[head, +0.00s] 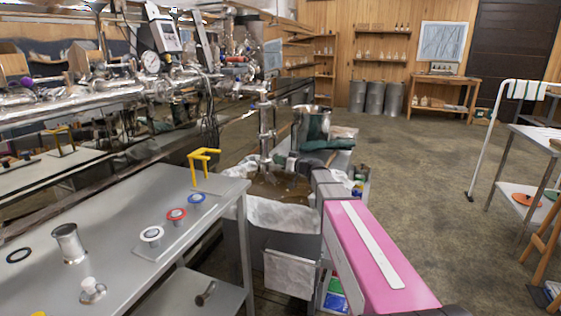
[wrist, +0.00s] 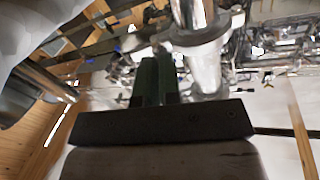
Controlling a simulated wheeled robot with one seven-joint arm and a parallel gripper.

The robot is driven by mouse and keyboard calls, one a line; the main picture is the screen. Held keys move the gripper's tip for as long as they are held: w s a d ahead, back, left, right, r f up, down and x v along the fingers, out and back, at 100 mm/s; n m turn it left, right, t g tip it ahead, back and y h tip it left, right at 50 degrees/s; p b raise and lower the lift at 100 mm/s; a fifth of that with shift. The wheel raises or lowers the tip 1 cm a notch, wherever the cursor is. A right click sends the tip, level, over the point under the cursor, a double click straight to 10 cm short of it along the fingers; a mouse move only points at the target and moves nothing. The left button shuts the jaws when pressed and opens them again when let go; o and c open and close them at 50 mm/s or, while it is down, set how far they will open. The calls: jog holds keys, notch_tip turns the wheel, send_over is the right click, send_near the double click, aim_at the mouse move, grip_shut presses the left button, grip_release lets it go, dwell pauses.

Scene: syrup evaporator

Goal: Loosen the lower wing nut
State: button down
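The vertical steel pipe (head: 266,120) with clamped joints stands above a basin in the head view. In the wrist view, a bright flanged pipe joint (wrist: 200,38) is close up. My gripper's two dark green fingers (wrist: 158,58) point toward the pipe and reach the metal beside this joint. They look close together, with hardly any gap. I cannot tell whether anything is between them. The lower wing nut cannot be made out clearly; small bright metal at the fingertips may be part of it. In the head view my arm reaches to the pipe's lower part.
The basin (head: 283,215) with a white liner is below the pipe. A steel table (head: 110,225) at left holds gaskets, a small spool-shaped fitting (head: 69,243) and a yellow bracket (head: 204,161). A steel pot (head: 311,124) and green cloth (head: 329,144) are behind my arm. Open floor lies right.

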jog(key=c, duration=1.6)
grip_release()
jog(key=v, duration=1.1)
jog(key=shift+a, duration=0.1)
